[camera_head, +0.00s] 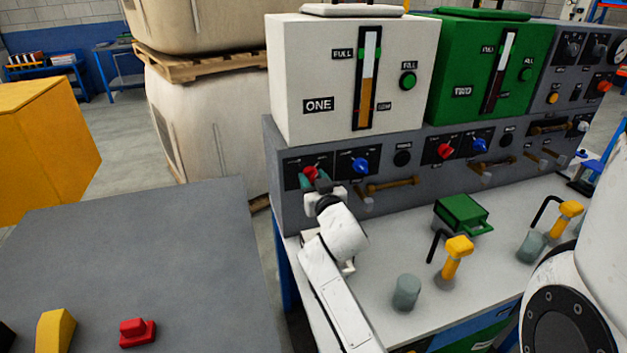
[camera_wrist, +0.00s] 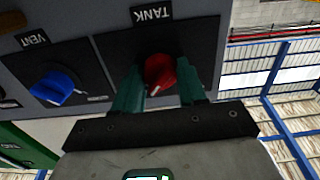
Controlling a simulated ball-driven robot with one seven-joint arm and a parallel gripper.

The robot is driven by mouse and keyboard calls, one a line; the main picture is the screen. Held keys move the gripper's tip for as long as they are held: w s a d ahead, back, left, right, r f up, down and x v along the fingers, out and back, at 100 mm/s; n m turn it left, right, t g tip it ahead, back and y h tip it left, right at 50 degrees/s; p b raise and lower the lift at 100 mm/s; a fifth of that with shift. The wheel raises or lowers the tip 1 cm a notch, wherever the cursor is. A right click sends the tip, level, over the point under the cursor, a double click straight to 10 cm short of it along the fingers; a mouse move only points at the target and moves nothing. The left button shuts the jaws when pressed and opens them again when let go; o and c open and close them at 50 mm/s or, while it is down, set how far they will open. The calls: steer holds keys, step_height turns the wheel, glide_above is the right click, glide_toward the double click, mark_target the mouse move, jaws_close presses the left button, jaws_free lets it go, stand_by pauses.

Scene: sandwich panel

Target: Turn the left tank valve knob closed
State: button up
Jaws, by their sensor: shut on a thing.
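The left tank valve knob (camera_head: 311,172) is red and sits on a black plate on the grey panel below the white tank marked ONE (camera_head: 297,75). In the wrist view the red knob (camera_wrist: 159,74) shows under the TANK label, with its white mark pointing down and slightly left. My gripper (camera_head: 317,181) is at this knob, and in the wrist view its two green fingers (camera_wrist: 158,88) stand on either side of it. The fingers are shut on the knob. My gripper hides part of the knob in the head view.
A blue vent knob (camera_head: 361,165) is right of the red knob, and a brass lever (camera_head: 390,184) is below it. The green tank TWO (camera_head: 485,65) has its own red knob (camera_head: 445,151). Grey cups, yellow-handled tools and a green box (camera_head: 462,213) stand on the white bench.

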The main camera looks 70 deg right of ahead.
steer(key=n+p, duration=0.1)
steer(key=n, duration=0.3)
steer(key=shift+r, duration=0.15)
steer(key=n+p, duration=0.2)
steer(key=n, duration=0.2)
steer(key=shift+n, duration=0.4)
steer(key=n+p, duration=0.2)
steer(key=n, duration=0.2)
steer(key=shift+n, duration=0.3)
steer(key=shift+n+p, duration=0.5)
steer(key=shift+n, duration=1.5)
steer(key=o, duration=1.1)
steer(key=shift+c, duration=0.2)
steer(key=shift+s, duration=0.15)
